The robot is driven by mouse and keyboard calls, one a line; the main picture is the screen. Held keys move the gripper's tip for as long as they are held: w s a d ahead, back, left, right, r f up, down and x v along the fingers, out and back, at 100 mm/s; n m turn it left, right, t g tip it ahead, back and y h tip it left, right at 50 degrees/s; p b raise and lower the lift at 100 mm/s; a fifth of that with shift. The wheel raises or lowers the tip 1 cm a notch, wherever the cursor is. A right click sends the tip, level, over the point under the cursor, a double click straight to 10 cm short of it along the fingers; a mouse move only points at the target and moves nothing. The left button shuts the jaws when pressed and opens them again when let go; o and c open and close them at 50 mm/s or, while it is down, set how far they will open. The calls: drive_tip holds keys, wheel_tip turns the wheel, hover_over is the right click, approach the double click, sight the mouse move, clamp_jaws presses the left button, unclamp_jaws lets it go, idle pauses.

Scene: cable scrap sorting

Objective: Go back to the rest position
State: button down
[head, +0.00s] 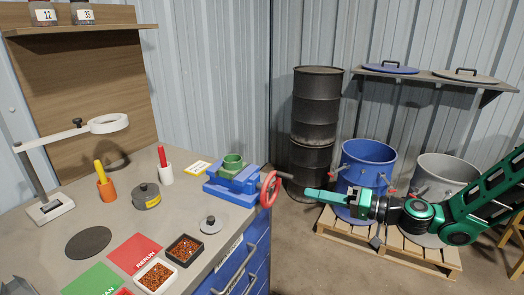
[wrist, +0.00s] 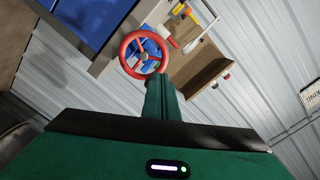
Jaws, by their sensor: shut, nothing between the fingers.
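My gripper (head: 308,194) is at the end of my green and black arm, which reaches in from the right of the head view. It is shut and empty, held in the air just right of the bench vise's red handwheel (head: 270,188). I cannot tell whether it touches anything. In the wrist view my gripper's green fingers (wrist: 163,98) point toward the red handwheel (wrist: 143,54), which lies beyond the tips.
Black drums (head: 316,110) stand behind. A blue bin (head: 367,165) and a grey bin (head: 446,178) stand on a pallet (head: 420,254) near my arm.

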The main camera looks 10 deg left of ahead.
drive_tip(key=s+d+f+g+h, duration=0.2)
drive_tip(key=s+d+f+h, duration=0.3)
drive_tip(key=d, duration=0.4)
drive_tip(key=s+d+f+g+h, duration=0.2)
drive_tip(key=s+d+f+h, duration=0.1)
drive_tip(key=s+d+h, duration=0.4)
drive_tip(key=s+d+r+m+g+h, duration=0.1)
drive_tip(key=s+d+r+m, duration=0.3)
drive_tip(key=s+d, duration=0.5)
drive_tip(key=s+d+r+m+h, duration=0.3)
drive_tip(key=s+d+r+m, duration=0.2)
drive_tip(key=s+d, duration=0.5)
drive_tip(key=s, duration=0.3)
drive_tip(key=shift+d+m+g, duration=0.25)
drive_tip(key=shift+m+g, duration=0.15)
drive_tip(key=shift+w, duration=0.2)
drive_tip(key=shift+w+f, duration=0.25)
drive_tip(key=shift+w, duration=0.25)
